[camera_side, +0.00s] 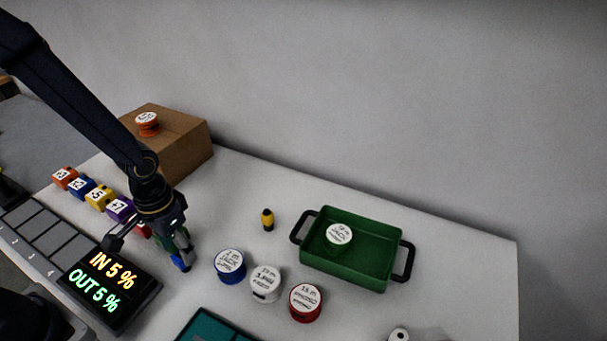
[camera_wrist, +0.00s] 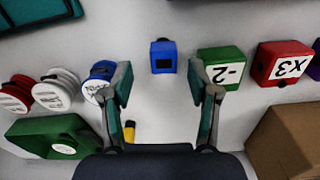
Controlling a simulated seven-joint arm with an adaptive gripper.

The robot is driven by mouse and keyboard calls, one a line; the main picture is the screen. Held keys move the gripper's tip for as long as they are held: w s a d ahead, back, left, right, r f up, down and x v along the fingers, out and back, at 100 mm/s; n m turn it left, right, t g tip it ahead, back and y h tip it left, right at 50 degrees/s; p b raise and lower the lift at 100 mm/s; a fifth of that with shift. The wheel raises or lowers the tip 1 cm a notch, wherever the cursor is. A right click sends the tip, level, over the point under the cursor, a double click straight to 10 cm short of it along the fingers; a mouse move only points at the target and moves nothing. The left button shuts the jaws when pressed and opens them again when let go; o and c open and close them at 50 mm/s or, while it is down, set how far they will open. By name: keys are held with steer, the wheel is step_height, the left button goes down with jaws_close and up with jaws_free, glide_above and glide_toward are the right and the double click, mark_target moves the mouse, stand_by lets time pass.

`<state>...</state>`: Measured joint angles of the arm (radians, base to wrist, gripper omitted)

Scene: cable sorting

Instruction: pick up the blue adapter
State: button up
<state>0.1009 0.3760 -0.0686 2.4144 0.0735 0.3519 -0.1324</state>
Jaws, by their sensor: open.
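The blue adapter (camera_wrist: 163,57) is a small blue block with a dark face. In the wrist view it sits on the table between and slightly beyond my fingertips, touching neither. My gripper (camera_wrist: 160,80) is open and empty, one teal finger on each side. In the side view my gripper (camera_side: 152,243) is low over the front end of the block row and partly hides the adapter (camera_side: 177,263), of which a blue patch shows.
A green block marked -2 (camera_wrist: 221,67) stands close beside my right finger, with a red x3 block (camera_wrist: 282,62) beyond. A blue spool (camera_wrist: 98,80) is near the left finger. The green tray (camera_side: 375,274), yellow-black piece (camera_side: 267,220), display (camera_side: 110,285) and cardboard box (camera_side: 185,150) stand around.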

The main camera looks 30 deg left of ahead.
steer(key=f, duration=0.4)
steer(key=shift+a+f, duration=0.2)
steer(key=shift+f, duration=0.1)
steer(key=shift+c, duration=0.2)
jaws_close()
